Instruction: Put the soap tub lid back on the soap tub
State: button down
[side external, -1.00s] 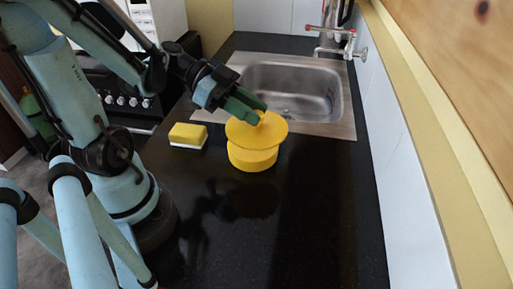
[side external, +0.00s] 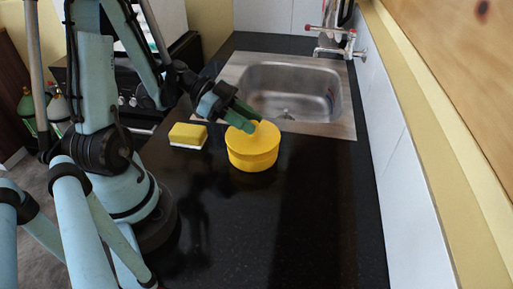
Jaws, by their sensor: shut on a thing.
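The yellow soap tub (side external: 253,163) stands upright on the dark countertop, in front of the sink. The yellow soap tub lid (side external: 255,142) lies over the top of the tub, roughly level and lined up with it. From this angle I cannot tell whether it is fully seated. My gripper (side external: 249,122), with green fingers, reaches in from the upper left and is shut on the lid at its top. The fingers hide the lid's handle and part of its far left edge.
A yellow and white sponge (side external: 188,136) lies on the counter left of the tub. The steel sink (side external: 292,92) with its tap (side external: 335,45) is behind. A white wall bounds the right. The counter in front is clear.

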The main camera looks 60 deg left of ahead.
jog(key=shift+f, duration=0.35)
jog(key=c, duration=0.8)
grip_release()
